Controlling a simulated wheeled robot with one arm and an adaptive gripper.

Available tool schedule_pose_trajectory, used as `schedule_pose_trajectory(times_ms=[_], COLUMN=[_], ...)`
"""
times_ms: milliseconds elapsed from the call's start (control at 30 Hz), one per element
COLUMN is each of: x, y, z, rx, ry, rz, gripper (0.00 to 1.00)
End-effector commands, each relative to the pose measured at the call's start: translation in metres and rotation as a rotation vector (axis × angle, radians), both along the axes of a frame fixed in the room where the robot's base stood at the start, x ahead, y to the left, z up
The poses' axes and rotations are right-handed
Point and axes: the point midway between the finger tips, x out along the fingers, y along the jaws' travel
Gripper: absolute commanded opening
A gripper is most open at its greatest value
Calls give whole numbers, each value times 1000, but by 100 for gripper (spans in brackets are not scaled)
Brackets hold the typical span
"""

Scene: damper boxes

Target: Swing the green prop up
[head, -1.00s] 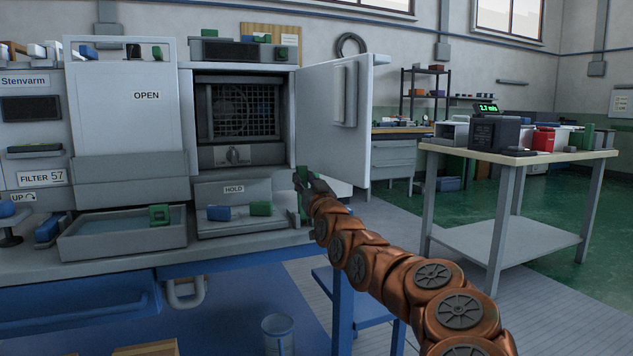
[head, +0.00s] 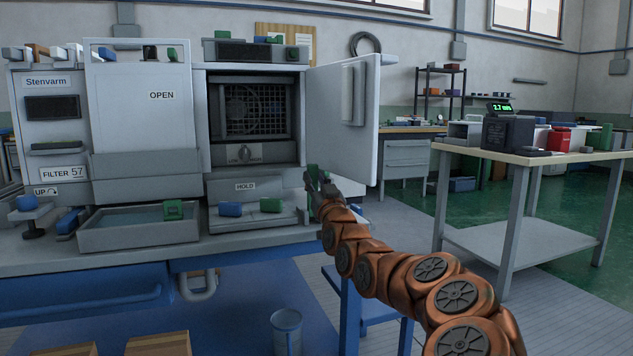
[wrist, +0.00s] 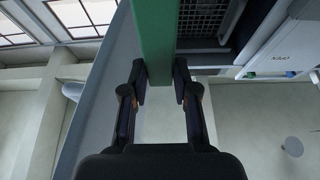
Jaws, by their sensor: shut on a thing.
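The green prop (wrist: 155,40) is a flat green bar. In the wrist view it runs from the top edge down to between the fingertips of my gripper (wrist: 160,82). My gripper is shut on the end of the bar. In the head view my gripper (head: 321,187) is at the right front of the open cabinet, below its open door. A green piece of the prop (head: 312,176) shows at the gripper; the rest is partly hidden by my gripper and arm.
The white cabinet door (head: 342,120) stands open just above and right of my gripper. A HOLD ledge (head: 245,187) with blue and green blocks is to the left, beside a grey tray (head: 135,236). A table (head: 540,157) stands at the right, with clear floor between.

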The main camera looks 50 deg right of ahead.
Motion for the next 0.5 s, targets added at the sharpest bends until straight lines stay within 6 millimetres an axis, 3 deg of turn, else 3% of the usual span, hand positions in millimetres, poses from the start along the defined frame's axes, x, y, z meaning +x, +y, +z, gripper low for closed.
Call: schedule_pose_trajectory(times_ms=[67, 100, 300, 500], x=[-4, -4, -1, 1], y=[-2, -2, 0, 1], z=[4, 4, 2, 1], rx=[-3, -3, -2, -1], ry=[-7, -7, -3, -1], rz=[-7, -7, -2, 1], gripper=[0, 33, 54, 54])
